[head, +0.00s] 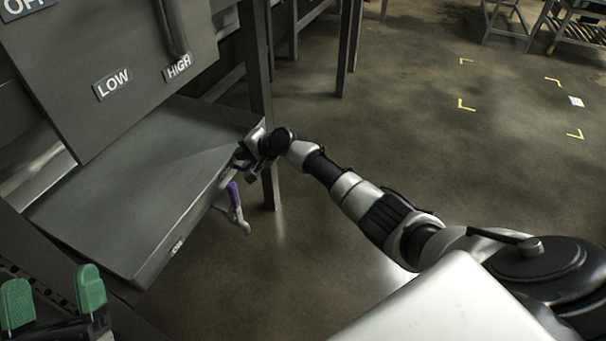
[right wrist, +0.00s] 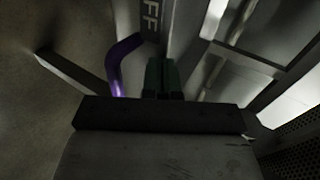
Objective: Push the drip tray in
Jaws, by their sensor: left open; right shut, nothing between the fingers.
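A wide grey flat tray (head: 150,185), which I take as the drip tray, sticks out from under an upright grey panel. Its long front edge faces right and down. My right gripper (head: 243,172) is at the far right corner of this front edge; whether it touches is unclear. In the right wrist view its green fingers (right wrist: 162,74) are shut together with nothing between them, close to a label ending in "FF". My left gripper (head: 52,303) is open and empty at the bottom left, its green fingertips apart, near the tray's near corner.
A purple-gripped lever (head: 235,200) hangs below the front edge, close to my right gripper; its purple part shows in the right wrist view (right wrist: 120,62). The panel (head: 115,60) carries LOW and HIGH labels. A metal leg (head: 268,120) stands behind.

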